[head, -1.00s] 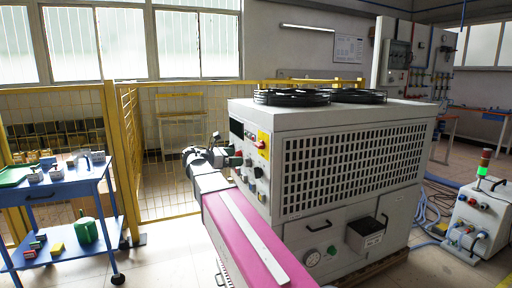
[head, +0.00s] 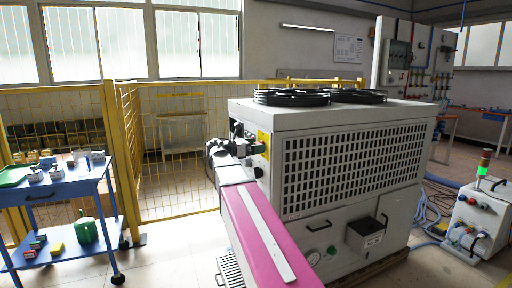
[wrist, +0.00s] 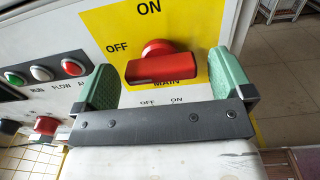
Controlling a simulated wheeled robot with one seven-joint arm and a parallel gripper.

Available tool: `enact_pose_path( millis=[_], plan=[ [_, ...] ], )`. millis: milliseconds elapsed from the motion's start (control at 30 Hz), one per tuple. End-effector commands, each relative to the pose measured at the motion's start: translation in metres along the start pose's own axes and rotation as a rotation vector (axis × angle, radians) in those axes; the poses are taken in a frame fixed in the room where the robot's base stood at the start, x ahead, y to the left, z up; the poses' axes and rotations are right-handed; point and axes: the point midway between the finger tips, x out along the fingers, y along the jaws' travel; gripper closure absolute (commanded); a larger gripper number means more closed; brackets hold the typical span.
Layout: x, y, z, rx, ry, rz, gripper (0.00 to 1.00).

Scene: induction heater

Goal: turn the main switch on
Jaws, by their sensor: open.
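The main switch (wrist: 160,66) is a red rotary handle on a yellow plate (wrist: 205,22) in the wrist view. Its bar lies nearly horizontal, with "OFF" printed to the upper left, "ON" above and "MAIN" just below. My gripper (wrist: 161,64) is open, with one green-padded finger on each side of the bar and a visible gap to both ends. I cannot tell how deep the fingers reach around it. In the head view my gripper (head: 252,142) is at the panel's yellow plate (head: 264,138) and hides the switch.
The switch is on the end panel of a large grey cabinet (head: 350,230). Green and red buttons (wrist: 41,73) and a red knob (wrist: 46,125) sit left of my gripper. A yellow mesh fence (head: 180,209) stands behind, and a blue cart (head: 60,190) is at left.

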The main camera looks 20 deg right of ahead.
Motion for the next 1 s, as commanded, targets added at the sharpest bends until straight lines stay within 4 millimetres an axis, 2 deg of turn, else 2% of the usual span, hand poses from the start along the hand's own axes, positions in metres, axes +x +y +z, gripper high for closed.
enact_pose_path(
  millis=[333,367,500,767,1000],
  plan=[
    [0.0046,0.0,-0.0001,0.0,0.0,0.0,0.02],
    [0.0045,0.0,-0.0001,0.0,0.0,0.0,0.05],
    [0.0044,0.0,-0.0001,0.0,0.0,0.0,0.51],
    [0.0043,-0.0001,-0.0001,0.01,0.0,0.0,0.51],
    [0.0045,-0.0002,-0.0001,0.093,0.0,0.0,0.51]
  ],
)
